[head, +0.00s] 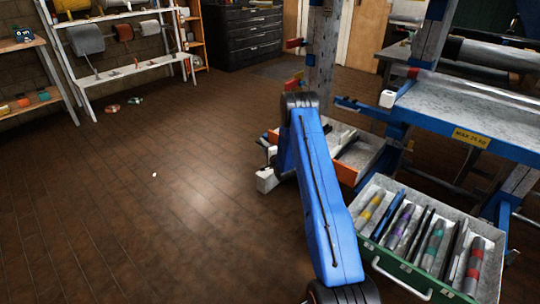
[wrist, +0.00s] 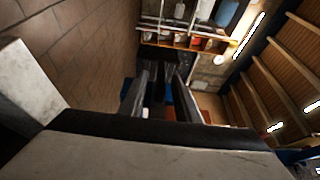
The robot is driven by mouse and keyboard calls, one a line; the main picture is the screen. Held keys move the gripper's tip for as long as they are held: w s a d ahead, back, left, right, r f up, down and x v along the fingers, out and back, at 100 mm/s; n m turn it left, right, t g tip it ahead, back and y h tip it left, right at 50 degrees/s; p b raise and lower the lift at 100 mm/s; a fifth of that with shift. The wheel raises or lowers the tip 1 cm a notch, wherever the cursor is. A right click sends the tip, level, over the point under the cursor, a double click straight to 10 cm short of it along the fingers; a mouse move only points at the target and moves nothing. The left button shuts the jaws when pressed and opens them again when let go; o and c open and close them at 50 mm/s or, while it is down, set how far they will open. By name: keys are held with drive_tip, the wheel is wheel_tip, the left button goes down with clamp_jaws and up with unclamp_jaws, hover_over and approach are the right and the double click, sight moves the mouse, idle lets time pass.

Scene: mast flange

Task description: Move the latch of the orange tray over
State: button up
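In the head view, the orange tray (head: 346,173) sits low under the mast, behind my blue arm. Its orange front wall shows to the right of the arm, and an orange patch shows to the left. Grey contents lie inside. I cannot make out its latch, which may be hidden behind my arm. A pale part at the end of my arm shows left of the blue link, close in front of the tray; the fingertips are not clear there. In the wrist view, the two dark fingers of my gripper (wrist: 164,88) stand apart with a gap between them. Nothing is clearly held.
A green tray (head: 413,275) with several banded cylinders stands pulled out at right front. A blue-edged bench (head: 480,115) is above it. Shelves (head: 115,50) and dark drawers (head: 240,38) line the back. The brown floor (head: 130,200) at left is mostly clear.

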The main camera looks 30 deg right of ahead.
drive_tip(key=s, duration=1.6)
drive_tip(key=shift+s+a+f, duration=0.15)
drive_tip(key=shift+a, duration=0.25)
drive_tip(key=s+a+r+n+g, duration=0.1)
drive_tip(key=a+r+n+g, duration=0.2)
drive_tip(key=r, duration=0.9)
drive_tip(key=s+a+r+n+g, duration=0.15)
drive_tip(key=a+r+n, duration=0.3)
drive_tip(key=r, duration=0.65)
drive_tip(key=s+a+r+n+g, duration=0.2)
drive_tip(key=s+a+r, duration=0.3)
drive_tip(key=s+r, duration=0.3)
drive_tip(key=s+a+r+n+g, duration=0.2)
drive_tip(key=s+a+r, duration=0.2)
drive_tip(key=s, duration=0.6)
drive_tip(key=s+a+r+n+g, duration=0.2)
drive_tip(key=s+a+r, duration=0.15)
drive_tip(key=s, duration=0.75)
drive_tip(key=s+a+n+g, duration=0.1)
drive_tip(key=s+a+n, duration=0.1)
drive_tip(key=s, duration=1)
drive_tip(key=s+a+n+g+y, duration=0.1)
drive_tip(key=s+a+n+g, duration=0.1)
drive_tip(key=s, duration=0.9)
drive_tip(key=a+n, duration=0.1)
drive_tip(key=a, duration=0.1)
drive_tip(key=shift+s+a+f, duration=0.2)
drive_tip(key=shift+s+a, duration=0.15)
drive_tip(key=shift+s, duration=0.05)
